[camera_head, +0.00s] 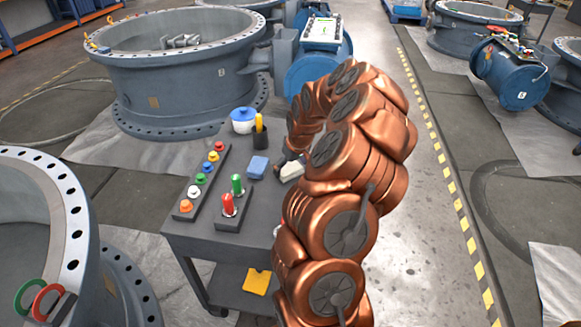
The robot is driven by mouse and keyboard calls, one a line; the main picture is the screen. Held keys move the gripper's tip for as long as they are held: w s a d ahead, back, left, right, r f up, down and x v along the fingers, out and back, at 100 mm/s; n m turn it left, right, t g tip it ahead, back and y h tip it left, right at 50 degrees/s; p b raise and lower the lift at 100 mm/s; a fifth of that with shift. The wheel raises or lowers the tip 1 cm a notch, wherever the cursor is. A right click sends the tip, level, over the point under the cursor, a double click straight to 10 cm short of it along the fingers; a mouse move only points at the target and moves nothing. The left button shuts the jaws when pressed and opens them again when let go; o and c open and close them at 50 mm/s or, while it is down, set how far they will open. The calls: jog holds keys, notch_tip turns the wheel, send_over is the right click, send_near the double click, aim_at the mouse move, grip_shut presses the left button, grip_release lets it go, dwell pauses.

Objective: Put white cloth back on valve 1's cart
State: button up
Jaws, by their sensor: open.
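A small white piece, which looks like the white cloth (292,171), shows at the right side of the grey cart's top (243,238), partly hidden by my copper-coloured arm. My gripper (282,164) is a small dark shape right beside the white cloth, mostly hidden behind the arm. It is open. I cannot tell whether the gripper touches the cloth, or whether the cloth lies flat on the cart top. A folded blue cloth (258,167) lies on the cart just left of the gripper.
The cart also carries a rack of coloured knobs (203,178), a red handle (227,204), a green handle (237,184), a dark cup (260,134) and a blue-white pot (243,120). A yellow cloth (257,281) lies on its lower shelf. Large valves (185,75) stand around; the right aisle is clear.

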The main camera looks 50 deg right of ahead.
jog(key=shift+r, duration=0.15)
jog(key=d+v, duration=0.1)
jog(key=v, duration=1.1)
jog(key=a+r+n+g+y, duration=0.1)
jog(key=a+r+n, duration=0.15)
jog(key=a, duration=1.45)
jog(key=s+a+g, duration=0.4)
jog(key=s+a, duration=1.2)
jog(key=a, duration=0.1)
jog(key=s+a+f+g, duration=0.1)
jog(key=s+a, duration=0.2)
jog(key=s, duration=0.8)
jog(key=shift+s+a, duration=0.2)
jog(key=shift+a, duration=0.15)
jog(key=shift+f+m, duration=0.1)
jog(key=shift+m, duration=0.15)
